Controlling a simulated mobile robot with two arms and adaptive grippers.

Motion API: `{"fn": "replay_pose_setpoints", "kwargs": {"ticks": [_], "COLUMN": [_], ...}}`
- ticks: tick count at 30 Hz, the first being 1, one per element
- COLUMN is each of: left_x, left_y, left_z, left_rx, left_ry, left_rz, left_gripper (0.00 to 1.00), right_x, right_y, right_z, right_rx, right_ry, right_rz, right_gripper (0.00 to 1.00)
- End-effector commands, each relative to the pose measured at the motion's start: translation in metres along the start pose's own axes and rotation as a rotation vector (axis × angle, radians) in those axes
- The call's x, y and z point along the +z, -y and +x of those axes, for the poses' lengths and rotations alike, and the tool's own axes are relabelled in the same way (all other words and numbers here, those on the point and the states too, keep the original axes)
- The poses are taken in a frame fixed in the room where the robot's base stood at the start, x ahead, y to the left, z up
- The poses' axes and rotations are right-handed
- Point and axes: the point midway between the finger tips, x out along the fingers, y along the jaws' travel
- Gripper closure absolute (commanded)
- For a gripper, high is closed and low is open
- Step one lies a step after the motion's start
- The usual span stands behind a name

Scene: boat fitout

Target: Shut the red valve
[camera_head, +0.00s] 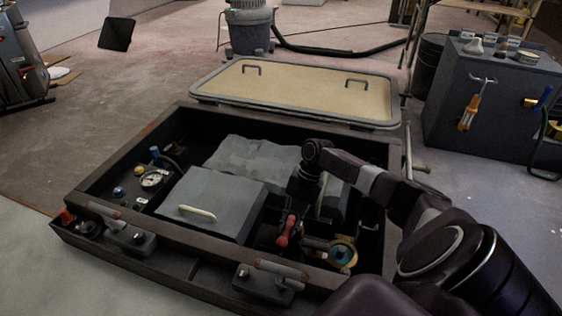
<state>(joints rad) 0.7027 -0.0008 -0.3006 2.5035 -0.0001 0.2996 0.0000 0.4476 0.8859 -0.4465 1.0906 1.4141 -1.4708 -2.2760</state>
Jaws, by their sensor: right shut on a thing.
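A red valve handle (284,232) stands up in the front right part of an open dark box (190,262). My right gripper (291,212) reaches down into the box from the right and is shut on the top of the red handle. The fingers are dark and small in the view, so their exact hold is hard to see. The valve body below the handle is mostly in shadow. My left gripper is not in view.
A grey case with a pale handle (197,214) sits left of the gripper. A brass round fitting (343,251) is close on the right. A gauge (152,180) stands at the left. The beige hatch lid (300,92) lies behind the box.

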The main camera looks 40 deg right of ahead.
Motion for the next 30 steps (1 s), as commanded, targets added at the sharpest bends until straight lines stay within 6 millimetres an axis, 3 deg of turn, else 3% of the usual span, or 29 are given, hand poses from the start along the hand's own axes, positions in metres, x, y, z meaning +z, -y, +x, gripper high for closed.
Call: {"fn": "replay_pose_setpoints", "kwargs": {"ticks": [19, 20, 24, 30], "left_x": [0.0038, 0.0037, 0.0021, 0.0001], "left_y": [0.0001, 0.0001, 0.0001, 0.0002], "left_z": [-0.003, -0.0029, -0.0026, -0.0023], "left_rx": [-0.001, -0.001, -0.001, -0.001], "left_ry": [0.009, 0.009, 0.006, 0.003], "left_rz": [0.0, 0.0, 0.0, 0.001], "left_gripper": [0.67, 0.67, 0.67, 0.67], "right_x": [0.0007, 0.0007, 0.001, 0.0012], "right_y": [0.0069, 0.0069, 0.0067, 0.0065], "right_z": [-0.0014, -0.0014, -0.0015, -0.0017], "right_rx": [-0.017, -0.017, -0.016, -0.015], "right_ry": [-0.01, -0.01, -0.009, -0.008], "right_rz": [-0.037, -0.037, -0.036, -0.035], "right_gripper": [1.0, 0.81, 0.67, 0.67]}}
